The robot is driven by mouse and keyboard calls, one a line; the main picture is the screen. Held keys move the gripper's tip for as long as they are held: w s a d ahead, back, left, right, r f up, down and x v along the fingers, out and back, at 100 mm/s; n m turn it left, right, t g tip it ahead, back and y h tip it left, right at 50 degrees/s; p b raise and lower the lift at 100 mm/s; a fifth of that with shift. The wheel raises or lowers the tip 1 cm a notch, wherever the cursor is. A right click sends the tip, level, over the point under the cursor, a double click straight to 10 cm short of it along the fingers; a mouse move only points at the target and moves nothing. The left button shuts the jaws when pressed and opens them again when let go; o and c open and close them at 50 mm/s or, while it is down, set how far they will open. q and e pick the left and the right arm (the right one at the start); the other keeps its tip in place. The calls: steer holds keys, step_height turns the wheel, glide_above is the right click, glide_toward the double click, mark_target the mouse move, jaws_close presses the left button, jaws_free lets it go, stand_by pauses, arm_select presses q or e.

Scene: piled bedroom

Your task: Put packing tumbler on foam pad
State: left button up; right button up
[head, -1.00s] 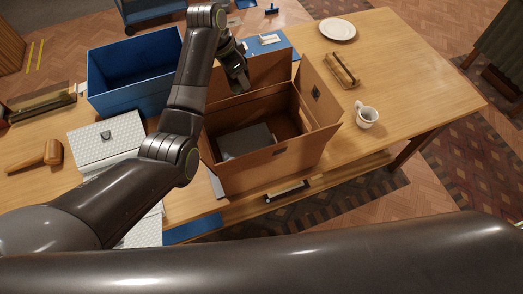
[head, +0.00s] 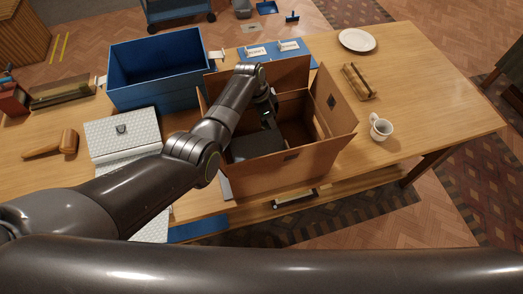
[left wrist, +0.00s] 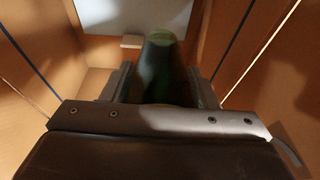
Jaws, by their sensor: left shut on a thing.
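My left gripper (head: 268,112) reaches down inside the open cardboard box (head: 290,172) on the table. In the left wrist view the gripper (left wrist: 162,88) is shut on a dark green, tapered thing, which I take to be the packing tumbler (left wrist: 160,62). The tumbler cannot be made out in the head view. A dark grey flat pad, likely the foam pad (head: 255,147), lies on the box floor. A pale grey panel, perhaps the same pad (left wrist: 135,14), shows beyond the tumbler in the wrist view. Contact between them cannot be told. My right gripper is out of view.
Box walls and raised flaps stand close around my left gripper. A blue bin (head: 158,72) stands behind left, and a white textured case (head: 122,132) and a wooden mallet (head: 55,145) lie left. A white mug (head: 381,128), wooden rack (head: 358,82) and plate (head: 357,40) are right.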

mark_target(268, 126)
arm_select(q)
step_height(268, 126, down, 5)
steer(key=shift+r+b, duration=0.2)
steer(key=shift+b, duration=0.35)
steer(key=shift+f+b, duration=0.45)
steer(key=shift+f, duration=0.35)
steer(key=shift+f+b, duration=1.25)
steer(key=shift+f, duration=0.5)
steer(key=shift+f, duration=0.15)
steer(key=o, duration=1.3)
